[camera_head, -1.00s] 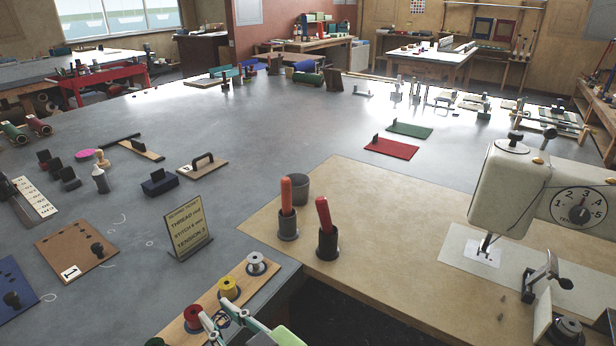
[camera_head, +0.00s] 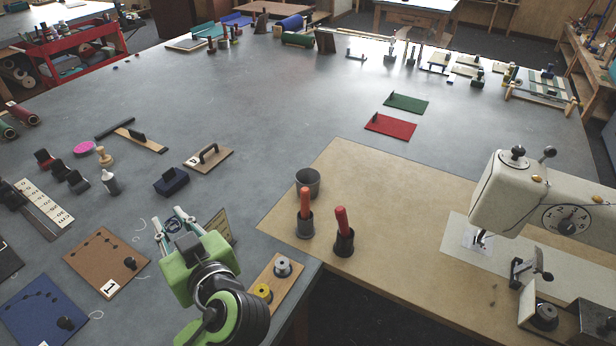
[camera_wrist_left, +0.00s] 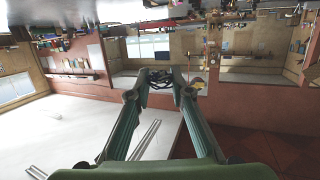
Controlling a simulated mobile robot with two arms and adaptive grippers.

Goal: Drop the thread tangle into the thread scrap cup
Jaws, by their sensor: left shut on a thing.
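My left gripper (camera_head: 176,220) is above the grey table at lower left in the head view, in front of the tension card. In the left wrist view its two green fingers (camera_wrist_left: 161,84) are shut on a small dark thread tangle (camera_wrist_left: 160,75) at their tips. In the head view the tangle is too small to make out clearly. The likely thread scrap cup is a dark grey open cup (camera_head: 308,178) on the tan board, right of and beyond my left gripper. Its inside shows only in part. My right gripper is not in view.
Two red-handled tools stand in dark holders (camera_head: 305,226) (camera_head: 344,242) just in front of the cup. The tension card (camera_head: 219,226) stands partly hidden behind my gripper. A spool rack (camera_head: 275,290) is at the table edge. A sewing machine (camera_head: 512,190) is at right.

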